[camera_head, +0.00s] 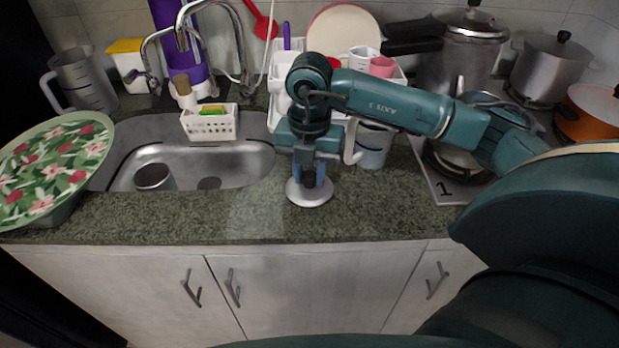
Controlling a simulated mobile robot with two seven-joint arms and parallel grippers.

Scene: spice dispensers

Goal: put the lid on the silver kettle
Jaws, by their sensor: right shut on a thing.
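My right gripper (310,178) points down over the counter, shut on the dark knob of a round silver lid (308,196). The lid lies flat, at or just above the counter's front part; I cannot tell whether it touches. A silver vessel with a white handle (372,150) stands right of the gripper, its top partly hidden by my right arm. It may be the kettle, but this is not certain. My left gripper is not in view.
The sink (225,172) is left of the gripper, with a white sponge basket (210,124) behind it. A floral plate (50,165) is at far left. A pressure cooker (455,60) and a grey pot (550,68) are at back right. Bare counter (245,222) lies in front.

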